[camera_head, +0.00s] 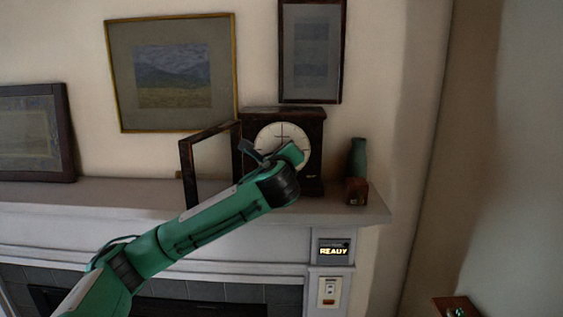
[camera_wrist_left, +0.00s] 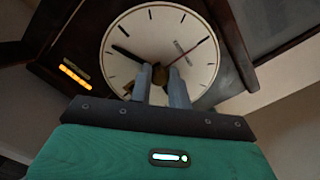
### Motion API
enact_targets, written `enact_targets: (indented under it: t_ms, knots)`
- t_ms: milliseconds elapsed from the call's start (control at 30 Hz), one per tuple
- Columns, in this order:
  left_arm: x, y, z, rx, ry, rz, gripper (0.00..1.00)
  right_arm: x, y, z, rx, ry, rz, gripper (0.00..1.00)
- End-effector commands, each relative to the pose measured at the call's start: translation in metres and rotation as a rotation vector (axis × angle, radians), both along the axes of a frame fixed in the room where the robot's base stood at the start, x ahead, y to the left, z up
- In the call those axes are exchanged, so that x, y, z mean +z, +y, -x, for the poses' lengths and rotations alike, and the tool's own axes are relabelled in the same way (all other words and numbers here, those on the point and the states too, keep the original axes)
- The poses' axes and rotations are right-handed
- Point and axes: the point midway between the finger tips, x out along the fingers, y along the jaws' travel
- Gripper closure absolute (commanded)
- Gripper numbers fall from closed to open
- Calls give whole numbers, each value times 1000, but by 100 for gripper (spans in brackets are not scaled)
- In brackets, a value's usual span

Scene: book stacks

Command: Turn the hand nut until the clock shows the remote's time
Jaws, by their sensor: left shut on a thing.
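The clock (camera_head: 283,113) is a dark wooden case with a round cream dial, standing on the mantel. Its framed glass door (camera_head: 187,172) is swung open to the left. My left gripper (camera_wrist_left: 160,76) is at the middle of the dial, shut on the small hand nut there, which its fingers mostly hide. In the left wrist view the dial (camera_wrist_left: 125,30) shows a dark hand (camera_wrist_left: 128,54) pointing up-left and a thin red hand (camera_wrist_left: 198,46) pointing up-right. In the head view my wrist covers the lower dial. I cannot make out a remote's time. My right gripper is out of view.
A dark green vase (camera_head: 358,160) and a small brown block (camera_head: 356,191) stand right of the clock. Framed pictures hang behind.

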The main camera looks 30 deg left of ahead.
Motion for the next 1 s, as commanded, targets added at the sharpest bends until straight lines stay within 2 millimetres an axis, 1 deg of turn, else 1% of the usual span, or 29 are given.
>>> enact_targets:
  t_ms: [33, 300, 700, 1000]
  knots:
    - [-5, 0, 0, 0, -22, 38, 100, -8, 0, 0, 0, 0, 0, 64]
    - [-5, 0, 0, 0, -156, 258, 100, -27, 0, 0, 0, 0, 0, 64]
    - [-6, 0, 0, 0, -356, 582, 100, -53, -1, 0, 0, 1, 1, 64]
    - [-6, 0, 0, 1, -488, 796, 100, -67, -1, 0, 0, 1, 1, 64]
